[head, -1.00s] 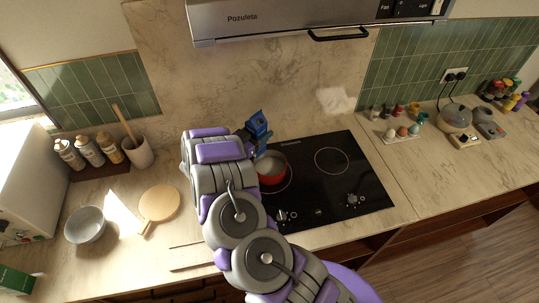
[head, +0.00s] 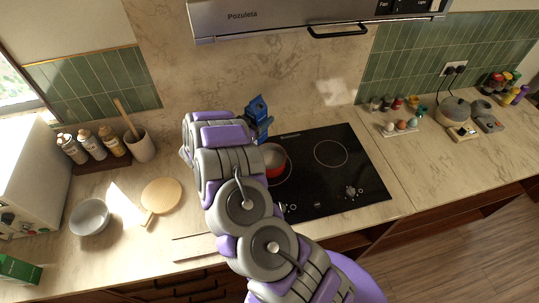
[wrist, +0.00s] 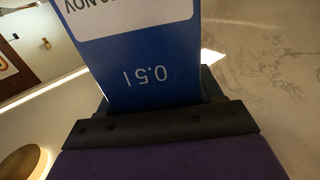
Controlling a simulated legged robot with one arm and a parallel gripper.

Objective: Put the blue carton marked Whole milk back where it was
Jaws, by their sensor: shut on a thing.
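The blue carton (head: 257,106) is in my gripper (head: 262,130), above the back left of the black hob. In the head view it looks nearly upright, its pointed top raised; its lower part is partly hidden by my gripper. In the wrist view my gripper (wrist: 160,120) is shut on the carton (wrist: 140,65). That face shows "0.5 l" upside down and part of a white label; "Whole milk" is not readable. A red pot (head: 276,169) stands on the hob (head: 322,190) just below, partly hidden by my arm.
A range hood (head: 290,18) hangs above the hob. On the left are bottles (head: 88,147), a utensil crock (head: 140,147), a grey bowl (head: 90,217) and a round board (head: 162,195). An egg holder (head: 401,129) stands to the right.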

